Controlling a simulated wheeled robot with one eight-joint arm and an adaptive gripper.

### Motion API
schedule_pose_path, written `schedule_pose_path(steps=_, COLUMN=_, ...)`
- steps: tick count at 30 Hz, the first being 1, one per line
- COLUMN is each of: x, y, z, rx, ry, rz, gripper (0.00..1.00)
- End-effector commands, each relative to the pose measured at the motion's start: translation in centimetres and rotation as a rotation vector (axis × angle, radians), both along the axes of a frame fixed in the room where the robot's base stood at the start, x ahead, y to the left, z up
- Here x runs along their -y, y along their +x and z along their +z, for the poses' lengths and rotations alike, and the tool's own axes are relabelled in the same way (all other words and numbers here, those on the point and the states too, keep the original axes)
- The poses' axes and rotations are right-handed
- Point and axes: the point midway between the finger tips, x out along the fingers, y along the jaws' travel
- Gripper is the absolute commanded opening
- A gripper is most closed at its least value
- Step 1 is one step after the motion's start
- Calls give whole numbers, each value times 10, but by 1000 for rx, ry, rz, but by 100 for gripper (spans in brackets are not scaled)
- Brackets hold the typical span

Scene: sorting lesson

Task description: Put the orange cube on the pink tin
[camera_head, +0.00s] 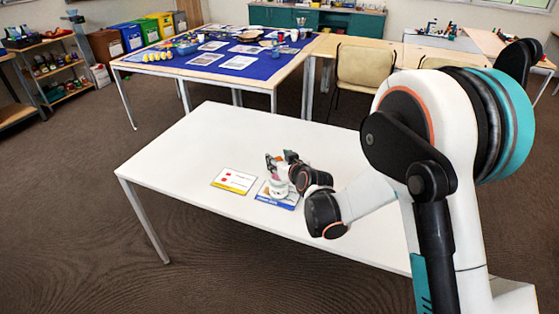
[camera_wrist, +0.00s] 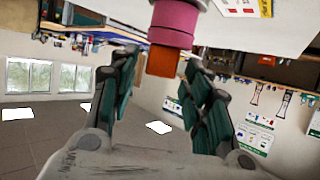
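The orange cube (camera_wrist: 162,62) is in the wrist view, between my gripper's two fingers, against the end of the pink tin (camera_wrist: 174,20). Cube and tin appear to touch. My gripper (camera_wrist: 162,66) has a narrow gap showing between each finger and the cube, so it looks open around it.
A white table (camera_head: 190,155) bears a yellow-edged card (camera_head: 234,181) with red marks, left of the blue-edged one. The table's left part is clear. A blue-topped table (camera_head: 225,62) with several items stands behind, beside a tan chair (camera_head: 364,68).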

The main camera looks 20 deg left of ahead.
Motion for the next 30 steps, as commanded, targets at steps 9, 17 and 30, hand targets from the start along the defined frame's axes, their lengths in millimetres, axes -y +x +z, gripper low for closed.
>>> schedule_pose_path(steps=9, x=3, y=-4, z=4, rx=-1, ry=1, rz=0, gripper=44)
schedule_pose_path(steps=17, x=32, y=-36, z=23, rx=0, ry=0, rz=-1, gripper=44)
schedule_pose_path(steps=30, x=70, y=-82, z=46, rx=0, ry=0, rz=0, gripper=44)
